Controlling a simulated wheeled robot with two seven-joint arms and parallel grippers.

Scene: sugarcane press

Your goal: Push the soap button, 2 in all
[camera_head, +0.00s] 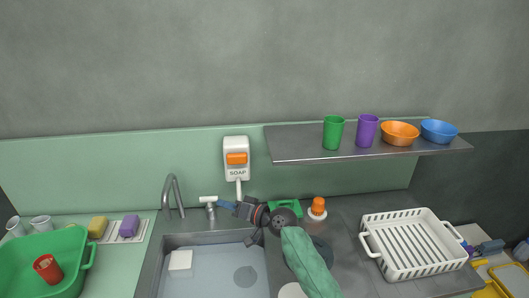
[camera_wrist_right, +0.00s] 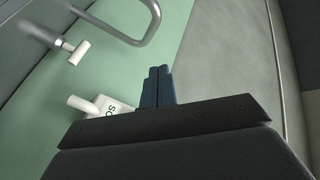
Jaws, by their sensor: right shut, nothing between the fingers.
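The white soap dispenser (camera_head: 231,145) is on the green wall panel above the sink. Its orange button (camera_head: 237,158) faces out, above the word SOAP, and a white spout (camera_head: 239,188) hangs below. My right gripper (camera_head: 225,204) is shut and empty, its blue fingers low in front of the wall, below the dispenser's button and left of the spout. In the right wrist view the shut fingers (camera_wrist_right: 158,84) point up the picture; the dispenser (camera_wrist_right: 114,106) shows only partly behind the gripper, with its button hidden. My left gripper is out of view.
A white-handled tap (camera_head: 208,199) and a curved faucet (camera_head: 173,195) stand left of the gripper, behind the sink (camera_head: 215,277). A shelf (camera_head: 300,157) with cups and bowls is to the right of the dispenser. An orange-topped item (camera_head: 318,206) and a white rack (camera_head: 378,254) stand further right.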

